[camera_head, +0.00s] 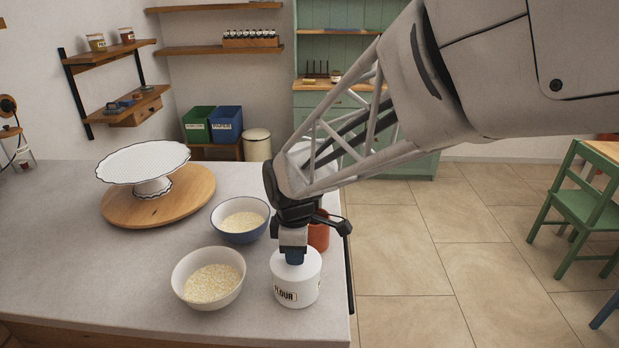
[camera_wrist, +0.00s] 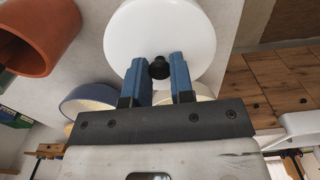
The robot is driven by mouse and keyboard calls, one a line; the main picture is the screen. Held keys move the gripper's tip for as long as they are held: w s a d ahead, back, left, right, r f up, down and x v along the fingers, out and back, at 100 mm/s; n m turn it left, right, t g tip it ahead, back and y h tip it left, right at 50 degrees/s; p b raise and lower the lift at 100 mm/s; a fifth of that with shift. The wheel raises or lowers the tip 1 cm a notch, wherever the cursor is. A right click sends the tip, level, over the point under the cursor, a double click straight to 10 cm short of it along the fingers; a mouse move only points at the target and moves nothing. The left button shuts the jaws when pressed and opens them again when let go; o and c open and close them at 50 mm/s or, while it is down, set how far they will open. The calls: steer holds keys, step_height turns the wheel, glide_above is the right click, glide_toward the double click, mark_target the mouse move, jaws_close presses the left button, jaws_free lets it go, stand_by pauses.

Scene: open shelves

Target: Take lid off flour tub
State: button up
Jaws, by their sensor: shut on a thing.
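My gripper (camera_head: 294,256) points straight down over the tub. In the wrist view its blue fingers (camera_wrist: 165,75) are on either side of the knob, shut on it. The lid appears seated on the tub; I see no gap. The tub's inside is hidden.
A white bowl (camera_head: 182,292) and a blue bowl (camera_head: 218,231) with pale grains stand left of the tub. A terracotta pot (camera_head: 319,238) is close behind it. A cake stand (camera_head: 143,163) rests on a round wooden board (camera_head: 203,200). The counter's front left (camera_head: 70,290) is clear.

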jaws_close()
steer(key=shift+r, duration=0.7)
step_height(320, 180, up, 2)
steer(key=shift+r, duration=0.1)
steer(key=s+d, duration=0.3)
steer(key=s, duration=0.4)
steer(key=s+d+r, duration=0.1)
steer(key=s+d, duration=0.2)
steer(key=s, duration=0.4)
steer(key=shift+s+d+r, duration=0.2)
steer(key=shift+s+d, duration=0.05)
steer(key=shift+d, duration=0.1)
